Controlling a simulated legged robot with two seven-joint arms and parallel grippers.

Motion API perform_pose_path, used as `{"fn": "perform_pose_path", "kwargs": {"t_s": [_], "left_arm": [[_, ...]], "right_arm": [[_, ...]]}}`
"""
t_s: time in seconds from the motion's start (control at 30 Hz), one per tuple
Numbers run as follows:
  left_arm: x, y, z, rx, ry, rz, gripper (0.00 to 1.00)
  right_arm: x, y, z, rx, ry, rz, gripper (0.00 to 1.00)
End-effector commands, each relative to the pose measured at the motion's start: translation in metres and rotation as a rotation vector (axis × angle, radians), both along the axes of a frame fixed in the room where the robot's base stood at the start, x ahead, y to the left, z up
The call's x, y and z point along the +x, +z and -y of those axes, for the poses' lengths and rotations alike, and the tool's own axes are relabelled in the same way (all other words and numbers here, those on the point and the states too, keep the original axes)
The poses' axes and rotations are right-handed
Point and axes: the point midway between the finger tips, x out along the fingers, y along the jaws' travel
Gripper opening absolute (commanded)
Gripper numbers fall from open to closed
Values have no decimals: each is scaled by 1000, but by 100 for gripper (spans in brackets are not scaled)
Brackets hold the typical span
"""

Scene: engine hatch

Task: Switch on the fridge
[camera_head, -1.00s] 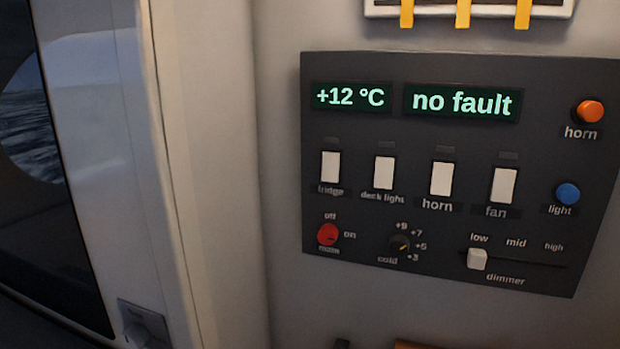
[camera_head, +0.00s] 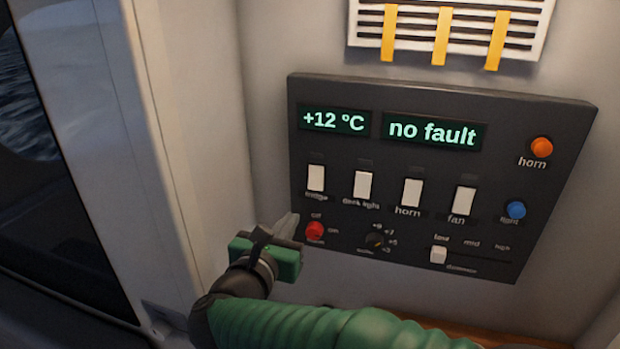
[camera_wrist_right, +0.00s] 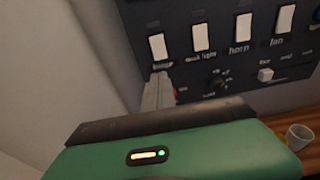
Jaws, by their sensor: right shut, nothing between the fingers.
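The dark control panel (camera_head: 400,265) is on the wall, with displays reading "+12 °C" (camera_head: 334,121) and "no fault" (camera_head: 432,131). The white fridge switch (camera_head: 316,178) is at the left end of the switch row; it also shows in the right wrist view (camera_wrist_right: 158,47). The red main knob (camera_head: 314,231) is below it, mostly hidden by my fingers in the wrist view. My right gripper (camera_head: 290,222) is shut and empty, just left of the red knob and below the fridge switch. In the wrist view its fingertips (camera_wrist_right: 160,80) point at the fridge label. Contact cannot be told. My left gripper is not in view.
The deck light (camera_head: 363,185), horn (camera_head: 411,193) and fan (camera_head: 463,201) switches sit right of the fridge switch. The dial (camera_head: 376,239) and dimmer slider (camera_head: 438,255) are below. A vent with yellow strips (camera_head: 441,38) is above. A cup (camera_wrist_right: 299,137) shows in the wrist view.

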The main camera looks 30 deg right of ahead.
Motion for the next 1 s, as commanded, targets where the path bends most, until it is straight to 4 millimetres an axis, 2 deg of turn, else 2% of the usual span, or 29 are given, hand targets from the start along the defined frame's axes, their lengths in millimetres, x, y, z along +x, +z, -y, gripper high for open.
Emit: {"fn": "perform_pose_path", "kwargs": {"t_s": [0.23, 0.37, 0.8, 1.0], "left_arm": [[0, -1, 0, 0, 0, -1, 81], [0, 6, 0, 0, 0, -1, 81], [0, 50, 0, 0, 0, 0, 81], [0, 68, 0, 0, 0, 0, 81]], "right_arm": [[1, -2, 1, -4, 1, -3, 0], [7, -1, 10, -5, -2, -6, 0], [66, -13, 80, -5, 0, -10, 0], [85, -17, 101, -5, 2, -7, 0]]}}
